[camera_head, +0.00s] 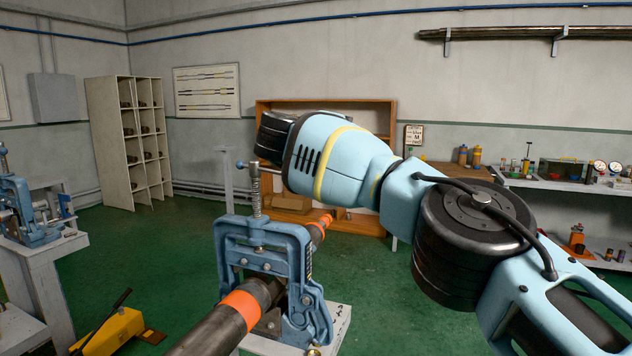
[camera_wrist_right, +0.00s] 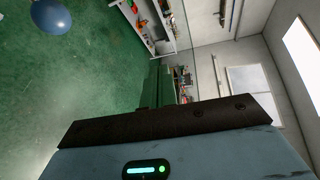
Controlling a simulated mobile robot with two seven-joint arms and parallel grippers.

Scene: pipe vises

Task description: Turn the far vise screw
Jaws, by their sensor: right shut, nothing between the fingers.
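A blue pipe vise (camera_head: 262,250) stands in the middle of the head view, with a dark, orange-banded pipe (camera_head: 215,325) running through it. Its upright threaded screw (camera_head: 256,192) rises from the top, with a cross handle (camera_head: 241,164) that is partly hidden. A second blue vise (camera_head: 30,215) stands farther left, cut by the picture edge. My right gripper (camera_head: 271,136) is dark, shut and empty, close above the middle vise's screw handle. Its fingertips are hard to make out, and I cannot tell whether it touches. In the right wrist view, a blue rounded thing (camera_wrist_right: 50,15) shows top left. My left gripper is out of view.
My right arm covers much of the head view's right half. A yellow tool (camera_head: 110,330) lies at the lower left. Cubby shelves (camera_head: 108,140), a wooden shelf unit (camera_head: 325,104) and a cluttered bench (camera_head: 575,187) stand at the back. Green floor (camera_head: 150,245) is open between.

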